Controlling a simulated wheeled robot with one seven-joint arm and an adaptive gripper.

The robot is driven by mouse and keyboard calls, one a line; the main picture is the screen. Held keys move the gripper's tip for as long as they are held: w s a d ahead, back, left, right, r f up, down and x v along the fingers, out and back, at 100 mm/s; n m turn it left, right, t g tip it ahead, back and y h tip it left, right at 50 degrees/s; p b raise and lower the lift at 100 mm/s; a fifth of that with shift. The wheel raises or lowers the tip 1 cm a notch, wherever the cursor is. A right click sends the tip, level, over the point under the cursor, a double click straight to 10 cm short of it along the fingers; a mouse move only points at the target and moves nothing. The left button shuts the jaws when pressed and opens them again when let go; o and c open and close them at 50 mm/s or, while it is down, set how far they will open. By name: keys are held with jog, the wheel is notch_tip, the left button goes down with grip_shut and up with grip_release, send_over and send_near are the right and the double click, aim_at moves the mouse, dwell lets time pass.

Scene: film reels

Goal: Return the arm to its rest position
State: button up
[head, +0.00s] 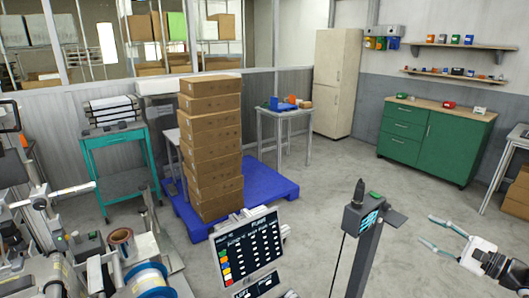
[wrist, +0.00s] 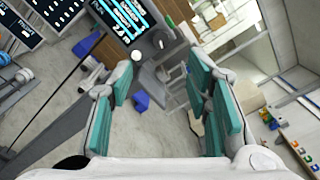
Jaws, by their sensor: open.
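My gripper (head: 447,240) is at the right edge of the head view, in front of the green cabinet and above bare floor. Its two teal-padded fingers are spread apart with nothing between them. In the wrist view my gripper (wrist: 160,115) also shows open, with the floor and a tilted room behind it. Most of my arm is outside the head view.
A post with a small device (head: 372,215) stands left of my gripper, beside a monitor (head: 248,252). Stacked cartons (head: 210,140) stand on a blue pallet (head: 278,188). A green cabinet (head: 435,140) is behind. The floor between is clear.

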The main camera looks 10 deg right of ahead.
jog(key=w+a+r+n+g+y, duration=0.1)
jog(key=a+r+n+g, duration=0.25)
jog(key=a, duration=0.45)
jog(key=a+r+n+g+y, duration=0.1)
jog(key=a+r+n+g, duration=0.25)
jog(key=a, duration=0.55)
jog(key=w+a+r+n+g+y, duration=0.1)
jog(key=a+r+n+g, duration=0.3)
jog(key=a, duration=0.4)
jog(key=s+a+r+n+h, duration=0.5)
jog(key=s+a, duration=0.2)
jog(key=s, duration=0.2)
jog(key=s+a+r+n+h, duration=0.5)
jog(key=s+a, duration=0.2)
jog(key=s, duration=0.2)
jog(key=shift+a+r, duration=0.15)
jog(key=shift+a, duration=0.05)
jog(key=shift+s, duration=0.1)
